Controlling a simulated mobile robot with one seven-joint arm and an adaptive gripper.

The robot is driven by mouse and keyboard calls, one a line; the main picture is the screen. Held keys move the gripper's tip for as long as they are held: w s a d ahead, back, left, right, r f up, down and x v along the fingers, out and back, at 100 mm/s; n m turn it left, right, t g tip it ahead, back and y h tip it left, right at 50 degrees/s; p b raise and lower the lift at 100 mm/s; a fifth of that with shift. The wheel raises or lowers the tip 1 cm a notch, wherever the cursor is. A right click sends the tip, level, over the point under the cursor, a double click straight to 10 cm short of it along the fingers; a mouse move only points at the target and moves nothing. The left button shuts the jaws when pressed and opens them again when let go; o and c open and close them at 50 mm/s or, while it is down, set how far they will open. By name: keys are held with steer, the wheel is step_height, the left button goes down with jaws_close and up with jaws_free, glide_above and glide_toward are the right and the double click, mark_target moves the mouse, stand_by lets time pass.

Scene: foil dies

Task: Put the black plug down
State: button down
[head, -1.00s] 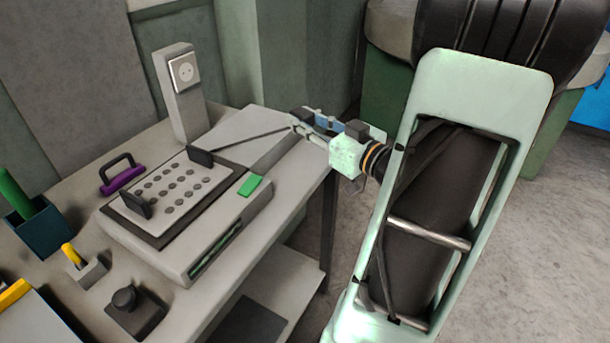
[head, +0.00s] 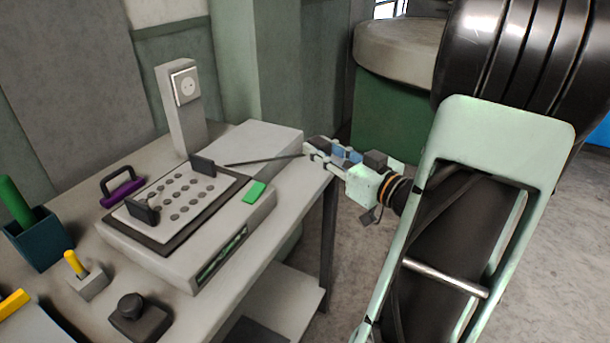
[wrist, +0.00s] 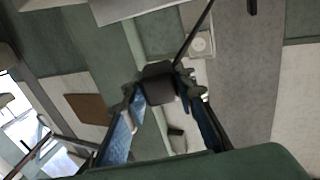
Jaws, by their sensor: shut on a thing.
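The black plug (wrist: 158,84) is a dark block pinched between my gripper's two fingertips in the wrist view. A thin dark cord or rod (wrist: 193,35) runs from it to the upper right. In the head view my gripper (head: 313,152) is just off the right end of the grey block on the table, near the table edge. The thin dark line (head: 262,160) reaches left from the gripper towards the black upright piece on the plate. The plug itself is hard to make out there. A socket (head: 185,86) sits on a grey post, apart from the gripper.
A machine with a hole-dotted plate (head: 176,193) and a green button (head: 255,189) fills the table's middle. Free floor lies to the right.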

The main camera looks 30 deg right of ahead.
steer(key=w+f+b, duration=0.1)
steer(key=w+f, duration=0.1)
steer(key=w, duration=0.3)
steer(key=b, duration=0.2)
glide_above(305, 178)
steer(key=f, duration=0.5)
steer(key=shift+s+a+f, duration=0.1)
steer(key=shift+s+f, duration=0.15)
steer(key=shift+s, duration=0.1)
steer(key=f, duration=0.3)
steer(key=shift+w+f+b, duration=0.25)
steer(key=shift+f+b, duration=0.05)
steer(key=shift+b, duration=0.1)
steer(key=shift+f+b, duration=0.45)
steer(key=shift+f, duration=0.15)
steer(key=c, duration=1.6)
jaws_free()
steer(key=shift+r, duration=0.15)
